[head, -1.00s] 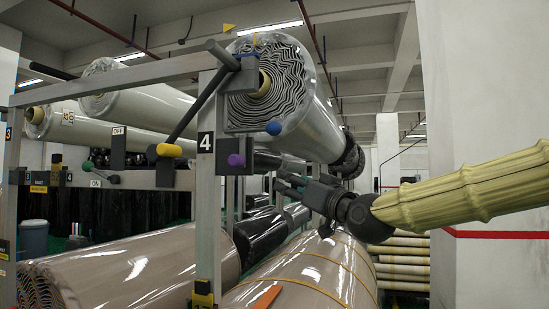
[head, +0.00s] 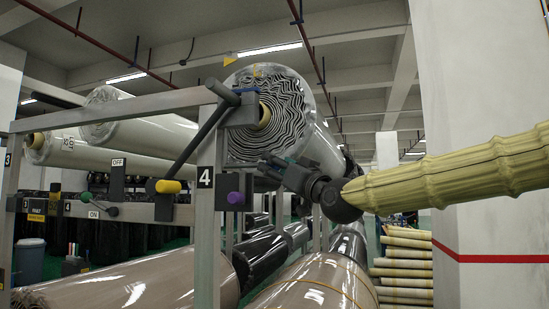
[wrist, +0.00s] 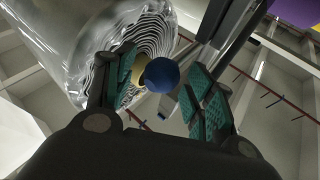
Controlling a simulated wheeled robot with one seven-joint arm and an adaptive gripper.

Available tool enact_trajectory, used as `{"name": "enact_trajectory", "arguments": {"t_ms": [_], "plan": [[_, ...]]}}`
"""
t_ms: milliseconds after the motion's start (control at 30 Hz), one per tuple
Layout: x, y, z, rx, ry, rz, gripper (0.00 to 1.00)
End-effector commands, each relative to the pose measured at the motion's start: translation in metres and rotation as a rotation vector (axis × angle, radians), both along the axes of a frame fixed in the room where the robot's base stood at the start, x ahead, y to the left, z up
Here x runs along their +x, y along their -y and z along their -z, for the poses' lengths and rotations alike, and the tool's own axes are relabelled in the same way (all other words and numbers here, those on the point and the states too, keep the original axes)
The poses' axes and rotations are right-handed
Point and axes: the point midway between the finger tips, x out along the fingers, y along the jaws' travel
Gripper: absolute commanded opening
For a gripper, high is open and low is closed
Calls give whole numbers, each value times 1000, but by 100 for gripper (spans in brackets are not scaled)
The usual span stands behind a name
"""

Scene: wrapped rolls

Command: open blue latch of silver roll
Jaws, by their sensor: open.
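The silver roll (head: 318,138), with a wavy layered end and a yellowish core, lies high on the rack at post 4. In the wrist view its end (wrist: 138,38) is at upper left. The latch's blue ball knob (wrist: 162,74) is between my two open fingers in the wrist view, with gaps visible at its sides; contact cannot be told. In the head view the knob is hidden at my gripper. My gripper (head: 268,168) is open, in front of the lower part of the roll's end.
The rack post labelled 4 (head: 206,225) stands left of my gripper, with a purple knob (head: 236,197) and a yellow-capped lever (head: 167,186) nearby. Brown wrapped rolls (head: 320,280) lie below. A white pillar (head: 480,90) stands right.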

Motion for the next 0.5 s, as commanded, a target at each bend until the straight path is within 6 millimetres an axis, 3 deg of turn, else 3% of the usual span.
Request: {"name": "enact_trajectory", "arguments": {"t_ms": [200, 500], "plan": [[11, -8, -6, -1, -1, 0, 54], [12, -9, -6, 1, -1, 0, 54]]}}
